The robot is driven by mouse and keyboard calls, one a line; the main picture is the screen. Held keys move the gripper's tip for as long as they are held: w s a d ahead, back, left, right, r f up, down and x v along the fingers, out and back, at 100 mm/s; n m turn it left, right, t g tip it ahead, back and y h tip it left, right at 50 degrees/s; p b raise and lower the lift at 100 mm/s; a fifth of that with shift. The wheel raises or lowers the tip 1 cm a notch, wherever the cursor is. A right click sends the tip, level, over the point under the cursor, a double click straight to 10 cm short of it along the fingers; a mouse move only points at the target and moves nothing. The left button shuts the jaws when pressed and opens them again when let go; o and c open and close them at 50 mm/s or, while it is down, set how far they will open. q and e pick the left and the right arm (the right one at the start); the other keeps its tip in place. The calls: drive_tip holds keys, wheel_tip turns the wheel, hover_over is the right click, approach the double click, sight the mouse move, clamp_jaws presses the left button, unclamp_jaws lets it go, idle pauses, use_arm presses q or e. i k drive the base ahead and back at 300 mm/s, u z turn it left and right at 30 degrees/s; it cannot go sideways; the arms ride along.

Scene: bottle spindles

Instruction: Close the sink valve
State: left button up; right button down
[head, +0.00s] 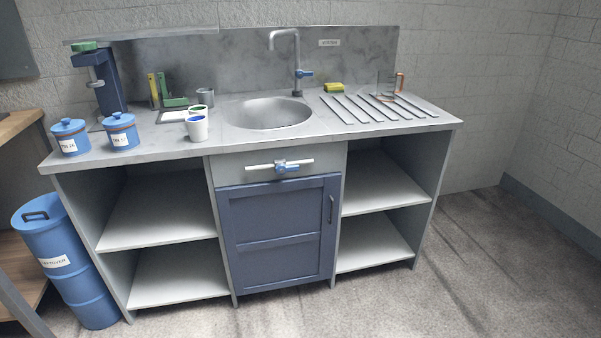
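A white pipe (258,168) with a blue valve handle (286,166) runs level across the grey panel above the blue cabinet door. The handle sits at the pipe's middle; it looks roughly in line with the pipe, but it is too small to be sure. The round metal sink (268,113) is set in the counter above. A grey gooseneck tap (297,52) stands behind the sink and has a small blue handle (305,74) on its right side. No water stream shows under the spout. Neither of my grippers is in view.
The counter (345,140) holds two blue lidded jars (70,138) (119,131), cups (197,128), a yellow sponge (334,87) and a blue press (109,85). A blue drum (65,262) stands at left. The blue door (280,236) is shut; floor in front is clear.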

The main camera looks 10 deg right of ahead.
sight(280, 168)
drive_tip(key=i, duration=1.1)
drive_tip(key=u, duration=0.45)
